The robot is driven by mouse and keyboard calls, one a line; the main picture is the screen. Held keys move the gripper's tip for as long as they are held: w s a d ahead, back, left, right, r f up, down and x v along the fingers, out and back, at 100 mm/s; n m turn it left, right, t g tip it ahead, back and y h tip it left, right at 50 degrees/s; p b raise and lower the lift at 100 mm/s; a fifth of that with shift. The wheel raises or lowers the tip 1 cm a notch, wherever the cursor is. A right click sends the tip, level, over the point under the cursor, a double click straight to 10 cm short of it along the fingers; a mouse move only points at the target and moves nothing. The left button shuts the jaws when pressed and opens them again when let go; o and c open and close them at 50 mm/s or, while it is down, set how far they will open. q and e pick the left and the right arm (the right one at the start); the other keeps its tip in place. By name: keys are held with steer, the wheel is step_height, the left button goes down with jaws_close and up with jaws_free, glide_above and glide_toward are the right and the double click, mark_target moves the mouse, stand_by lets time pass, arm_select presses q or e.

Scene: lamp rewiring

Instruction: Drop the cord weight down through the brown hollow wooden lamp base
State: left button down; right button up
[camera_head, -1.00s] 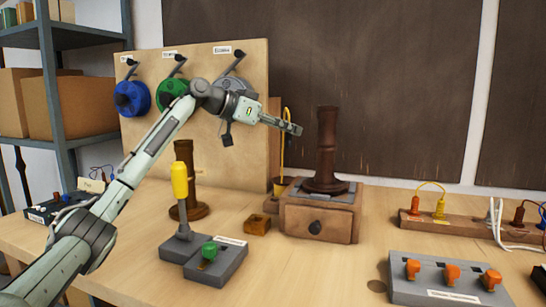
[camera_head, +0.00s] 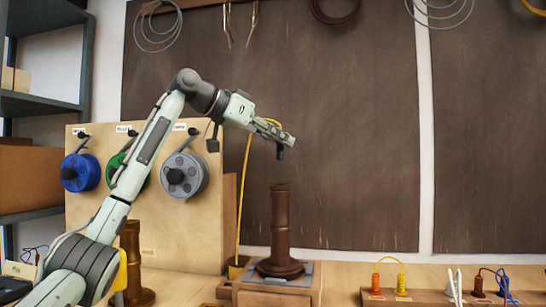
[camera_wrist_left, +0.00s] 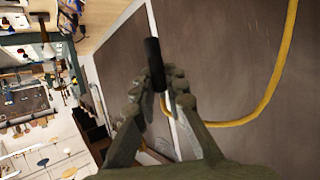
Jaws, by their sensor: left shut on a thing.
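The cord weight (camera_head: 280,153) is a small black cylinder. My left gripper (camera_head: 287,140) is shut on it, and it hangs from the fingertips. In the left wrist view, the weight (camera_wrist_left: 154,64) sits between the fingers (camera_wrist_left: 160,92). The yellow cord (camera_head: 244,190) runs from the gripper down to the left of the lamp base, and loops at right in the wrist view (camera_wrist_left: 276,88). The brown wooden lamp base (camera_head: 280,225) stands upright. In the head view, the weight appears above its top, with a gap. The hole is hidden. My right gripper is not in view.
The lamp base stands on a grey plate (camera_head: 302,277) on a wooden drawer box. A pegboard with a grey spool (camera_head: 185,176) is at left. A second brown wooden piece (camera_head: 131,258) is partly behind my arm. A wooden connector strip (camera_head: 423,298) lies at right.

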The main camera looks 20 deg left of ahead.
arm_select(q)
steer(key=shift+d+r, duration=0.1)
steer(key=shift+s+f, duration=0.1)
steer(key=shift+f, duration=2.45)
steer(key=shift+f+b, duration=0.9)
steer(key=shift+f, duration=0.35)
arm_select(e)
step_height(320, 180, up, 6)
steer(key=w+a, duration=0.1)
steer(key=w, duration=0.1)
steer(key=shift+w+t, duration=0.3)
steer(key=shift+w, duration=0.1)
steer(key=shift+f, duration=0.1)
